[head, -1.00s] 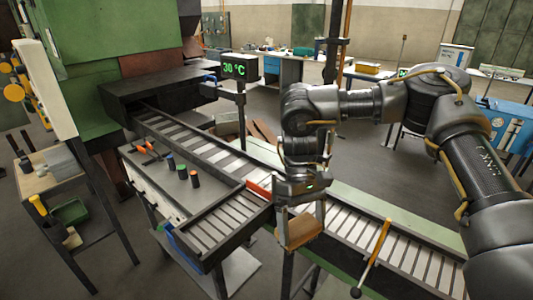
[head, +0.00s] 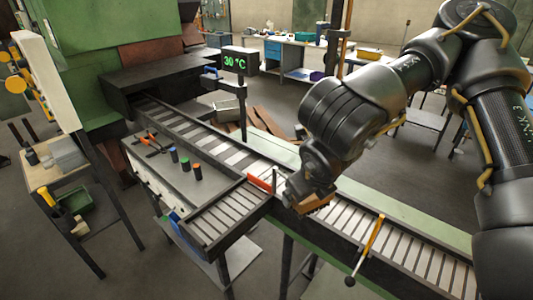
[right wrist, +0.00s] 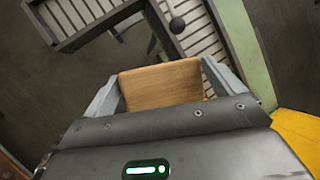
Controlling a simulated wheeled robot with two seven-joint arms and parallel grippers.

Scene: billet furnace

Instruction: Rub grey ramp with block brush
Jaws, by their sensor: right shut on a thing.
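The block brush shows as a plain wooden block (right wrist: 160,85) between the two fingers of my right gripper (right wrist: 163,88) in the right wrist view. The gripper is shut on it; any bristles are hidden. In the head view my right gripper (head: 303,203) is tilted over the conveyor, just right of the short slatted ramp, and the block's edge (head: 316,204) shows below it. The short grey ramp (head: 217,222) branches off the conveyor toward the front left. Contact between block and conveyor cannot be told. My left gripper is not in view.
The long roller conveyor (head: 378,236) runs from the furnace mouth to the lower right. A lever with an orange grip (head: 375,235) stands at its front side. An orange-red bar (head: 261,184) lies at the ramp's top. A grey bench (head: 165,165) holds pliers and several small cylinders.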

